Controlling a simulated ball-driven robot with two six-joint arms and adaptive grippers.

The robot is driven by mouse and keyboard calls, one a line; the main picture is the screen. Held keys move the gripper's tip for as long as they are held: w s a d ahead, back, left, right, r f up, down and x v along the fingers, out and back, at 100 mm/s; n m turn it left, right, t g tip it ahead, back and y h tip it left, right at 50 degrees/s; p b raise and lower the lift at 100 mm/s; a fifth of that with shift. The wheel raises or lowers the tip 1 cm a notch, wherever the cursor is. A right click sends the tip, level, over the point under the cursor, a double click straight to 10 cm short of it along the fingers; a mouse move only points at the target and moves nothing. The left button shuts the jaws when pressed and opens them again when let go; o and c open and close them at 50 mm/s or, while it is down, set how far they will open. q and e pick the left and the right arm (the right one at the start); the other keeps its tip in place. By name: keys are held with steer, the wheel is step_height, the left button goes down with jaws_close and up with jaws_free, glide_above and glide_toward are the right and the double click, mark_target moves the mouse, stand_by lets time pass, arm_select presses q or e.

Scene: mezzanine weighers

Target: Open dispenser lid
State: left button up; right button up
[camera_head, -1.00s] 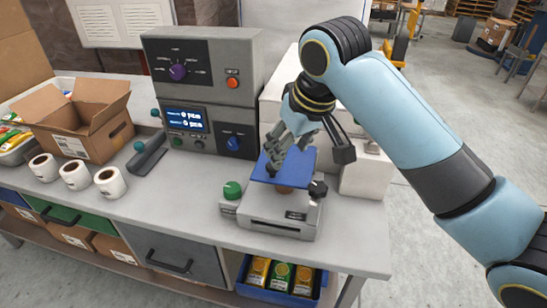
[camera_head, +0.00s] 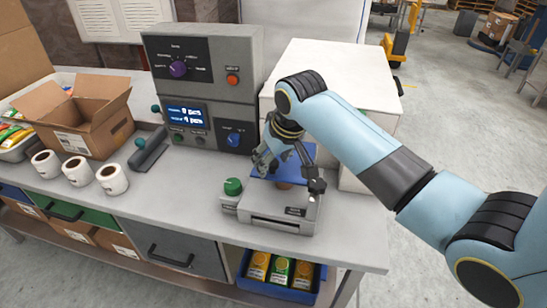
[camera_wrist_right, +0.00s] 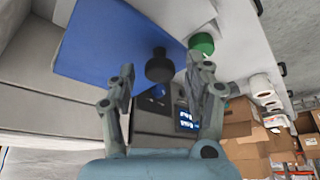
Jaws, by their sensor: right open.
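The dispenser (camera_head: 280,210) is a low grey unit with a green knob (camera_head: 232,186) on its left, near the bench's front right. Its blue lid (camera_head: 309,151) is a flat panel above the grey body, partly hidden by my right gripper (camera_head: 288,168). In the right wrist view the blue lid (camera_wrist_right: 105,40) carries a dark round knob (camera_wrist_right: 159,65). My right gripper (camera_wrist_right: 160,78) is open, its fingers apart on either side of the knob's line in that view. I cannot tell whether they touch it. My left gripper is not in view.
A grey control console (camera_head: 200,85) with a lit display stands behind the dispenser. A white box (camera_head: 345,75) stands behind right. White rolls (camera_head: 76,171), an open carton (camera_head: 85,115) and a dark lever-like tool (camera_head: 149,150) are to the left. A blue bin (camera_head: 275,290) sits below.

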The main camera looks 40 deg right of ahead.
jaws_close()
stand_by(0.3)
